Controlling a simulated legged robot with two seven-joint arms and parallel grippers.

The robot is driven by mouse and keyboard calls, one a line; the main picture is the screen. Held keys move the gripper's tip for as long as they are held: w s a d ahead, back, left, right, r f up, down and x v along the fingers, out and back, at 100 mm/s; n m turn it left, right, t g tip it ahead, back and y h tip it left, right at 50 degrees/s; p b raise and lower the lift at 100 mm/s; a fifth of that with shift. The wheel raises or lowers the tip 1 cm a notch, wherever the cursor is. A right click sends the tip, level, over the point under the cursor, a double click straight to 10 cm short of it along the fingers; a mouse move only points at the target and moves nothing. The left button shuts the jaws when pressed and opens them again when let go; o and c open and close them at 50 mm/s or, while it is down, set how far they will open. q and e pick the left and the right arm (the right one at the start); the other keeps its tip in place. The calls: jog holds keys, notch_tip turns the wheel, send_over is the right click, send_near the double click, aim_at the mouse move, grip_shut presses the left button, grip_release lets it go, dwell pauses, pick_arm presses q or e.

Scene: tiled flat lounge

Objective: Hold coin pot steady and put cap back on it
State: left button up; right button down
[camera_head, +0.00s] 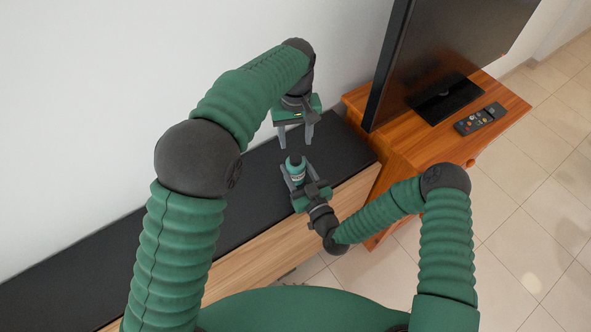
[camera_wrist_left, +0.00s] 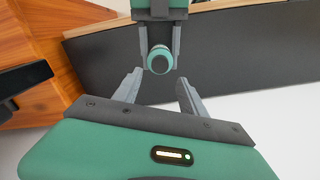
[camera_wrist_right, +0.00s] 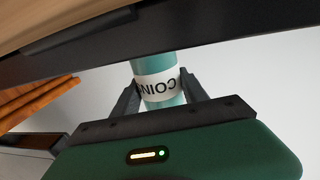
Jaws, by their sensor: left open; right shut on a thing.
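The coin pot (camera_head: 297,171) is a small teal cylinder with a white label. It stands upright at the dark bench top, and I cannot tell if its base touches. The label with "COIN" lettering shows in the right wrist view (camera_wrist_right: 158,88). A dark round cap (camera_head: 294,158) appears to sit on top of the pot; in the left wrist view the cap (camera_wrist_left: 159,62) shows end-on inside a teal rim. My right gripper (camera_wrist_right: 160,80) is shut around the pot's sides. My left gripper (camera_head: 295,144) is open and empty just above the cap, fingers pointing down.
The long black-topped bench (camera_head: 250,207) runs along the white wall. A wooden stand (camera_head: 402,150) at right carries a large television (camera_head: 440,45) and a remote (camera_head: 480,118). Bare bench lies left of the pot.

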aim_at(296, 157)
pick_arm(q)
jog(key=shift+f, duration=0.1)
dwell(0.3)
notch_tip(296, 157, down, 8)
jog(key=shift+r, duration=0.1)
dwell(0.4)
grip_shut()
dwell(0.4)
jog(key=m, duration=0.3)
jog(key=shift+m, duration=0.4)
jog(key=shift+o, duration=0.4)
grip_release()
